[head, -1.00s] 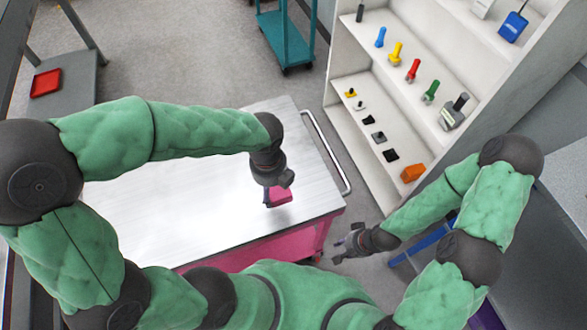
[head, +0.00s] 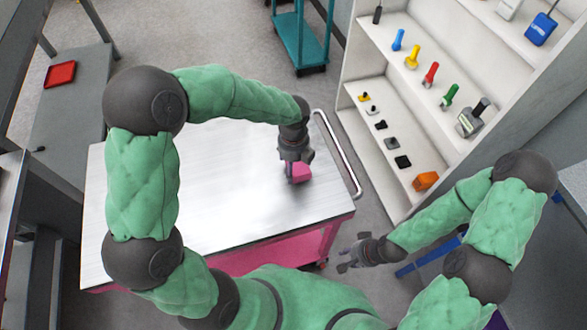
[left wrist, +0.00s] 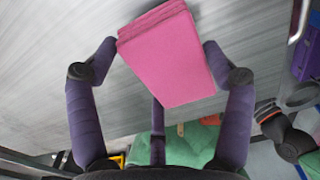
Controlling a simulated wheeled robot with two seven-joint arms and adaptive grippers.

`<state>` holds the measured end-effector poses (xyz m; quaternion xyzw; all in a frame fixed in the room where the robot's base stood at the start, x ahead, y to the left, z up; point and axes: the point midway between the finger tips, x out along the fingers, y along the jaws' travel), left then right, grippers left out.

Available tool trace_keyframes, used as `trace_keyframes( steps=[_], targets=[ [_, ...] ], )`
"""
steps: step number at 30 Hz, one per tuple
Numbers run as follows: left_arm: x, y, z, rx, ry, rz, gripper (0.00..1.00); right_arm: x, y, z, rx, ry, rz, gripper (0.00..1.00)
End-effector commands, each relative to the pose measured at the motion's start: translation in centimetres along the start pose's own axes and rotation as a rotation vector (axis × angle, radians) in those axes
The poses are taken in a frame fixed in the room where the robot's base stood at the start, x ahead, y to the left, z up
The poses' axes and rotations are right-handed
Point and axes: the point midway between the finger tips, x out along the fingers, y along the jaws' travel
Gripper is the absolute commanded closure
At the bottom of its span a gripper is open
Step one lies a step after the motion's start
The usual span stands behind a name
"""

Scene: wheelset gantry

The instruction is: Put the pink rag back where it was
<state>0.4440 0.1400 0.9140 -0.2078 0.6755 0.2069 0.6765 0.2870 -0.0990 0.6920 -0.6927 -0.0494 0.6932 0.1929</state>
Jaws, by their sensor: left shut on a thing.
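The pink rag (head: 301,173) is a folded pink block at the right part of the silver cart top (head: 228,215). My left gripper (head: 292,170) is above the cart top and shut on the rag. In the left wrist view the rag (left wrist: 168,52) sits between the purple fingers, its layered edge to the upper left. I cannot tell whether the rag touches the cart top. My right gripper (head: 350,258) is empty, low beside the cart's right end, with its fingers apart.
A white shelf (head: 398,128) at the right holds several coloured tools and an orange block (head: 426,181). A teal cart (head: 299,40) stands at the back. A red tray (head: 60,74) lies on a grey bench at the left. The cart's left and middle top is bare.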

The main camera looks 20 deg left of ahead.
Motion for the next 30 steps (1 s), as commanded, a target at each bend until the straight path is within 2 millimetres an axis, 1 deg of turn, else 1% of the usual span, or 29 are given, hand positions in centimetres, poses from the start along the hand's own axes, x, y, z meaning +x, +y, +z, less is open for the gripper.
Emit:
trace_keyframes(
  steps=[1,4,12,16,17,18,19,30],
  targets=[
    [1.3,0.1,-0.1,0.001,0.003,0.002,0.5,0.8,0.3,0.0,0.0,0.0,0.0,0.68],
    [2.3,0.1,-0.1,0.001,0.001,0.002,0.5,1.2,0.4,0.0,0.0,-0.001,0.0,0.68],
    [2.2,0.0,-0.1,0.001,0.0,0.001,0.5,1.0,0.4,0.0,0.0,0.0,0.0,0.68],
    [2.5,0.1,-0.1,0.001,0.001,0.001,0.5,1.1,0.4,0.0,0.0,0.0,0.0,0.68],
    [2.5,0.0,-0.1,0.001,0.0,0.001,0.13,1.1,0.4,0.0,0.0,0.0,0.0,0.68],
    [2.5,0.0,-0.1,0.001,0.0,0.001,0.02,1.1,0.4,0.0,0.0,0.0,0.0,0.68],
    [2.5,0.0,-0.1,0.001,0.001,0.001,0.0,1.1,0.4,0.0,0.0,0.0,0.0,0.68],
    [2.4,0.0,-0.1,0.001,0.0,0.0,0.0,1.1,0.4,0.0,0.0,0.0,0.0,0.68]
  ],
)
